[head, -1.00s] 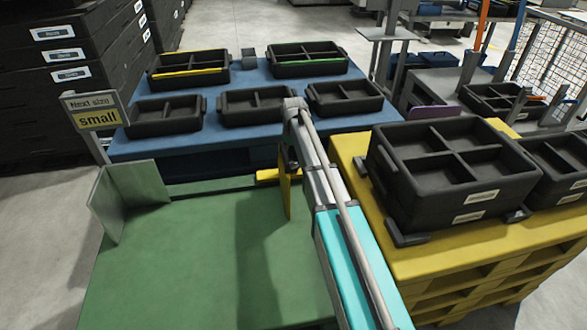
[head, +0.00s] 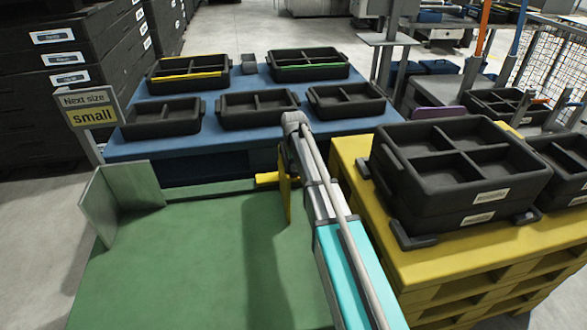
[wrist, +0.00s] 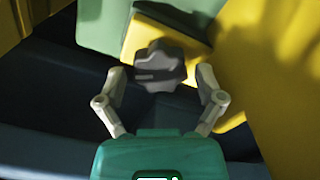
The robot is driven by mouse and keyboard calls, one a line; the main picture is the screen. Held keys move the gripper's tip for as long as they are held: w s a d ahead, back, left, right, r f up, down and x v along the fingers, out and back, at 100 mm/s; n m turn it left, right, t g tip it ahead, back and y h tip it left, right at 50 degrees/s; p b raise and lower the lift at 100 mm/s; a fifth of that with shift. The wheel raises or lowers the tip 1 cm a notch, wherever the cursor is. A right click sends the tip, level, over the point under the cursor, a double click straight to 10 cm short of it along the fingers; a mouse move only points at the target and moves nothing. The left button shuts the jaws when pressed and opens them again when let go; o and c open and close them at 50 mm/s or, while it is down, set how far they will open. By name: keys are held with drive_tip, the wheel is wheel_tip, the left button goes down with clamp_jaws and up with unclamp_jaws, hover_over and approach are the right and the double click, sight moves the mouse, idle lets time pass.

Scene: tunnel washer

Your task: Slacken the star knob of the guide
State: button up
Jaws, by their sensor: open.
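The star knob (wrist: 160,66) is a dark grey lobed knob in the upper middle of the wrist view, beside the yellow guide block (wrist: 165,28). My gripper (wrist: 160,80) is open, with one pale finger on each side of the knob; I cannot tell whether either finger touches it. In the head view the yellow guide (head: 285,190) stands at the back edge of the green table (head: 190,260), partly behind my arm. The knob and my fingertips are hidden in the head view.
A blue table (head: 200,146) with several black trays lies behind the green one. A yellow pallet stack (head: 425,278) with black crates (head: 455,165) stands close to the right of my arm. A sign (head: 90,112) reading "Next size small" and a grey upright plate (head: 115,205) stand left.

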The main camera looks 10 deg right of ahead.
drive_tip(key=c, duration=0.9)
drive_tip(key=shift+o, duration=0.2)
drive_tip(key=shift+n, duration=0.3)
drive_tip(key=n, duration=0.5)
drive_tip(key=shift+n, duration=0.4)
drive_tip(key=n, duration=0.6)
